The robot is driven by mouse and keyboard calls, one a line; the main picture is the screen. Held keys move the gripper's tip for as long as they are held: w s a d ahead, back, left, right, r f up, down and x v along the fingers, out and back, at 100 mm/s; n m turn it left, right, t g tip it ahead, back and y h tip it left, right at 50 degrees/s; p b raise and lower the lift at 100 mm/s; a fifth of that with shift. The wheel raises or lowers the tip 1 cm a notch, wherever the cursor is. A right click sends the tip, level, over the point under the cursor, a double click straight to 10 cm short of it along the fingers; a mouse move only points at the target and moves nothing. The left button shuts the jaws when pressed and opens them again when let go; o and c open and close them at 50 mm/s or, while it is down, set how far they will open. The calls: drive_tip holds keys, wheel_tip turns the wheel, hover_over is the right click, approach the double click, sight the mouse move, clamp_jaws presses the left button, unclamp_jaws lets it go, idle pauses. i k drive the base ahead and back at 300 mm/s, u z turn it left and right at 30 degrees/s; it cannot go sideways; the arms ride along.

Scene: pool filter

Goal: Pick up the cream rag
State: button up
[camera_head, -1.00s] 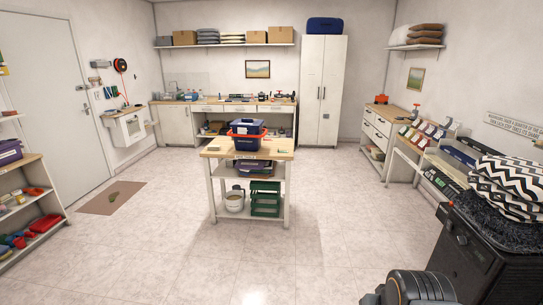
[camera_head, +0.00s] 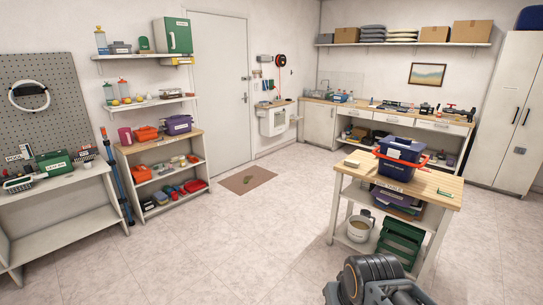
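I cannot make out a cream rag for certain in the head view. A small pale cream item (camera_head: 352,163) lies on the left end of the wooden-topped work table (camera_head: 437,186), but it is too small to tell whether it is cloth. Part of my own arm, dark grey with an orange mark, shows at the bottom right, in front of the table. My gripper's fingers are not in view.
A blue tub (camera_head: 400,154) with a red rim stands on the work table. A green crate (camera_head: 400,240) and a white bucket (camera_head: 360,228) sit on its lower shelf. A low shelf unit (camera_head: 203,147) and a bench (camera_head: 62,182) line the left.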

sight(355, 164)
drive_tip(key=u, duration=0.3)
drive_tip(key=i, duration=2.3)
drive_tip(key=z, duration=0.7)
drive_tip(key=i, duration=1.8)
drive_tip(key=z, duration=1.25)
drive_tip(key=i, duration=0.35)
drive_tip(key=z, duration=0.05)
